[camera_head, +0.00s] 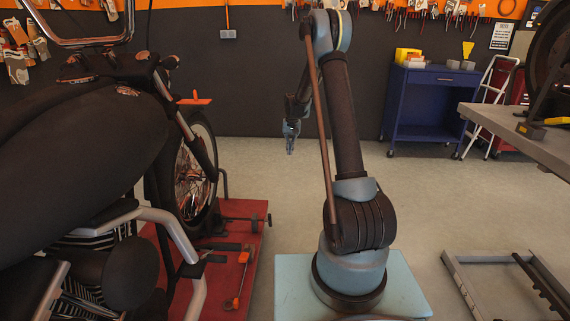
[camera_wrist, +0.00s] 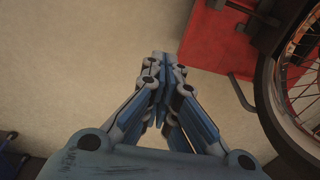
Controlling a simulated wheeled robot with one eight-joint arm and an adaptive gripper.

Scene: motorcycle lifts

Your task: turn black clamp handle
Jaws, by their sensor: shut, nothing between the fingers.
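The red motorcycle lift (camera_head: 232,285) stands on the floor at the left, with the motorcycle's front wheel (camera_head: 196,172) on it. A dark clamp bar with a round black end, likely the black clamp handle (camera_head: 268,220), sticks out at the lift's right side. In the wrist view a dark clamp part (camera_wrist: 262,18) lies across the red lift at the top right; I cannot tell surely whether it is the same handle. My gripper (camera_head: 290,148) hangs in the air beyond and right of the lift, apart from the clamp. Its fingers (camera_wrist: 166,62) are together and empty.
The motorcycle (camera_head: 80,140) fills the left. An orange-handled tool (camera_head: 239,277) lies on the lift. A blue cabinet (camera_head: 430,105) stands at the back right, a grey workbench (camera_head: 520,130) at the right, and a metal frame (camera_head: 480,285) below it. Open floor lies between.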

